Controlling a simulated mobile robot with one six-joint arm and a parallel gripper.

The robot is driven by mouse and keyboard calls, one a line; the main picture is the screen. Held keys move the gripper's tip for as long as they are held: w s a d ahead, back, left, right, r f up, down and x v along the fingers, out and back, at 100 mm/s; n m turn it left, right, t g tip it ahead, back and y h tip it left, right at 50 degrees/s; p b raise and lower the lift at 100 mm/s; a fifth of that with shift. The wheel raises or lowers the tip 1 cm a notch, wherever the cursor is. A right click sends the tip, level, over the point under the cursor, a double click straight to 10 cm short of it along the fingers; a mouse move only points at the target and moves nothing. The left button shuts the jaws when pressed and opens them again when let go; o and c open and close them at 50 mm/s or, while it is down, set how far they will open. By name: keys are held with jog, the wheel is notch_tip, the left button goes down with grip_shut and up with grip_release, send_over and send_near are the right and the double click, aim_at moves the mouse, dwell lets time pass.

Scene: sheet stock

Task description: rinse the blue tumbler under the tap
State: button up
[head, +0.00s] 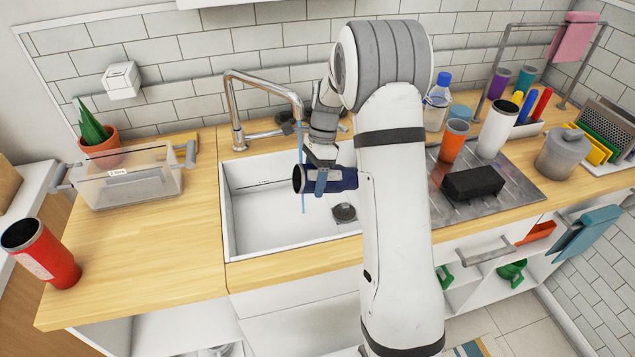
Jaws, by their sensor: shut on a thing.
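The blue tumbler (343,178) is dark blue and lies on its side in the air over the white sink (258,235), its open mouth facing left. My gripper (320,180) is shut on it near the mouth end. My white arm hides the tumbler's right end. The chrome tap (236,105) arches from the left behind the sink, with its spout end just above and left of the tumbler. A thin blue stream of water (303,195) runs down from the spout at the tumbler's mouth; I cannot tell whether it enters.
A clear plastic bin (130,185) and a red tumbler (40,253) stand on the left counter. The drainboard (510,190) at right holds an orange cup (453,141), a white tumbler (497,128) and a black block (472,182). The sink's left part is empty.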

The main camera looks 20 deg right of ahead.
jog(key=w+p, duration=0.2)
jog(key=w, duration=0.4)
jog(key=shift+w+p, duration=0.3)
jog(key=shift+p, duration=0.05)
jog(key=shift+a, duration=0.1)
jog(key=shift+s, duration=0.1)
dwell(1.3)
jog(key=shift+s+a, duration=0.2)
jog(key=shift+s, duration=0.85)
dwell(0.5)
jog(key=shift+s+d+b, duration=0.15)
jog(key=shift+s+b, duration=0.4)
jog(key=shift+s, duration=3.45)
jog(key=s+r+p, duration=0.4)
jog(key=s+r, duration=0.2)
